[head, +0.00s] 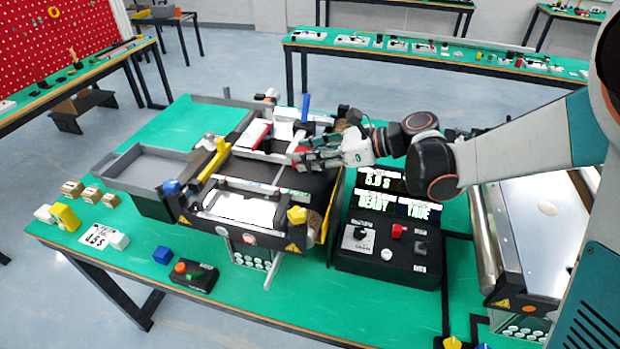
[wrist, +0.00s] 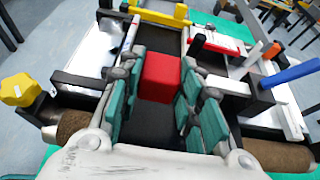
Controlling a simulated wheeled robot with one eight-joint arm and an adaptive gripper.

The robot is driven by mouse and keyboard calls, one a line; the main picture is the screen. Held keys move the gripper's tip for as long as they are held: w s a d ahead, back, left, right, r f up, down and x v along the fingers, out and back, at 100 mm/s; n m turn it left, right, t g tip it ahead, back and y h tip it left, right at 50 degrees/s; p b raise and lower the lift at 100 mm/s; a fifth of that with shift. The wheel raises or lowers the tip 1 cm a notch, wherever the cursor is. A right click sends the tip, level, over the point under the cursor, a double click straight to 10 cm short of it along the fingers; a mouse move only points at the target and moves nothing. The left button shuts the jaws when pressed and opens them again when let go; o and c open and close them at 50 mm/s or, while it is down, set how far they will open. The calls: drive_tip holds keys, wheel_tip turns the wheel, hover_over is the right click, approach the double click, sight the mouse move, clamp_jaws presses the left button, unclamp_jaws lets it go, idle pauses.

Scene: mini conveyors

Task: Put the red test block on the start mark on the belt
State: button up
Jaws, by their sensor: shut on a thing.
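The red test block (wrist: 160,77) is between the fingers of my gripper (wrist: 155,95) in the wrist view, with the dark belt (wrist: 152,128) beneath and behind it. In the head view my gripper (head: 312,154) reaches in from the right over the mini conveyor, and a bit of the red block (head: 299,151) shows at its fingertips. My gripper is shut on the block. I cannot tell whether the block touches the belt. I cannot make out the start mark in either view.
A yellow bar (head: 214,160) crosses the belt to the left. A blue post (head: 305,107) stands behind my gripper. A control box (head: 385,250) with lit displays is at the front right. A grey tray (head: 147,170) sits at the conveyor's left end.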

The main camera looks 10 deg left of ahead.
sight(310, 185)
drive_tip(key=shift+f+b, duration=0.7)
drive_tip(key=shift+f, duration=2.25)
drive_tip(key=shift+f, duration=0.15)
drive_tip(key=o, duration=1.2)
